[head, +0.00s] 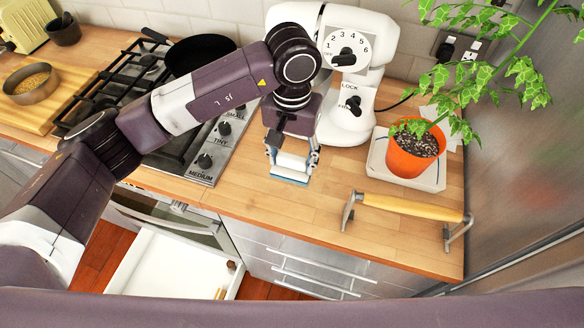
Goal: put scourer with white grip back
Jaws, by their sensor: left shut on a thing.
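The scourer with white grip (291,163) is at the counter in front of the mixer, with a white grip on top and a blue pad edge below. My left gripper (289,160) reaches down from above and is shut on its white grip. I cannot tell whether the pad touches the counter. An open white drawer (165,265) shows at the lower left, below the counter, with small items near its right side. My right gripper is not in view.
A white stand mixer (352,95) stands behind my left gripper. A gas hob (190,150) with a black pan (203,52) is to the left. A potted plant (413,152) on a tray and a wooden-handled tool (412,207) are to the right. Bare counter (310,215) lies in front.

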